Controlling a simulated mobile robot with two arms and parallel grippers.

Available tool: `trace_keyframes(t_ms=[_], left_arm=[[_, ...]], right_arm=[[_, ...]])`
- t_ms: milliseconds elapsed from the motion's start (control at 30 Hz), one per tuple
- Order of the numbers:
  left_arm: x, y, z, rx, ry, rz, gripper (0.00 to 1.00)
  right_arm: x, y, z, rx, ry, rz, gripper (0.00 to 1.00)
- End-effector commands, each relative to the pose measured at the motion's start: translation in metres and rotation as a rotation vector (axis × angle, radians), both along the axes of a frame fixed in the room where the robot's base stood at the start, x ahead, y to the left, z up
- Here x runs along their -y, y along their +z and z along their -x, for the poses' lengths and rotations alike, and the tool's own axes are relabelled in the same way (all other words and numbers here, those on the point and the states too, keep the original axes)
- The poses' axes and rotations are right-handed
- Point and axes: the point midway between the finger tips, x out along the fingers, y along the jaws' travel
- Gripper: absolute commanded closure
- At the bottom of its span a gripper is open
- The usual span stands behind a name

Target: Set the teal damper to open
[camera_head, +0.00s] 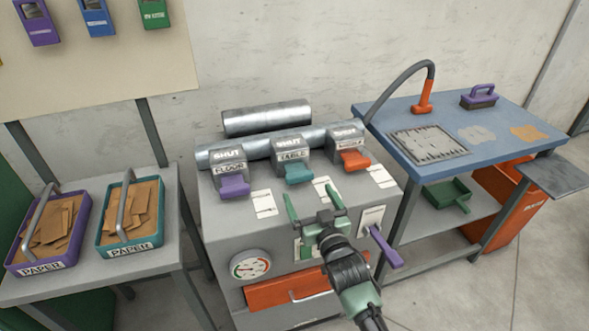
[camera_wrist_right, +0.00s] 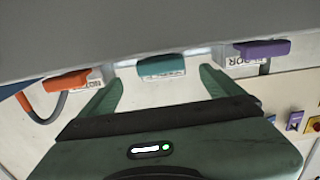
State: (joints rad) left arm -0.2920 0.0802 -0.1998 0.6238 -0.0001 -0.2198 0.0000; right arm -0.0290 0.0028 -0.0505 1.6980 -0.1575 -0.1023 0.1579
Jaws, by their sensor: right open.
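The teal damper handle (camera_head: 299,173) is the middle one of three on top of the grey cabinet. Its housing (camera_head: 293,146) reads "SHUT" on top and "TABLE" on the front. My right gripper (camera_head: 313,204) is open and empty, in front of the teal handle and apart from it. In the right wrist view the teal handle (camera_wrist_right: 162,65) lies ahead, between the lines of my two green fingers (camera_wrist_right: 160,88). My left gripper is out of view.
A purple handle (camera_head: 234,187) on the left and an orange handle (camera_head: 355,160) on the right flank the teal one. A purple lever (camera_head: 385,247) sticks out of the cabinet front, right of my gripper. A blue-topped bench (camera_head: 450,170) stands at right, paper trays (camera_head: 130,242) at left.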

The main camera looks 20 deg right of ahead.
Motion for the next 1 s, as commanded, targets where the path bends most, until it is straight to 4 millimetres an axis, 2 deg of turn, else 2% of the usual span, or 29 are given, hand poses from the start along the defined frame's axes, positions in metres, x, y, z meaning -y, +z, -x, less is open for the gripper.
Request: trace_keyframes(t_ms=[167, 400, 600, 967, 1000], left_arm=[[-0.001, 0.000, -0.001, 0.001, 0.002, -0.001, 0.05], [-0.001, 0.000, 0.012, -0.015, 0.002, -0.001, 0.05], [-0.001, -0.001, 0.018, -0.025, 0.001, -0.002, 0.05], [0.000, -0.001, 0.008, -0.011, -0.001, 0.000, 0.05], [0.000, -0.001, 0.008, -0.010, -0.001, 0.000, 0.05]], right_arm=[[0.000, 0.002, -0.009, 0.004, -0.001, 0.000, 0.05], [-0.001, 0.003, -0.048, 0.006, 0.000, -0.001, 0.05], [-0.002, 0.001, -0.072, 0.003, -0.001, -0.001, 0.05], [-0.003, 0.001, -0.078, 0.003, 0.000, 0.000, 0.05], [-0.003, 0.001, -0.078, 0.003, 0.000, 0.000, 0.14]])
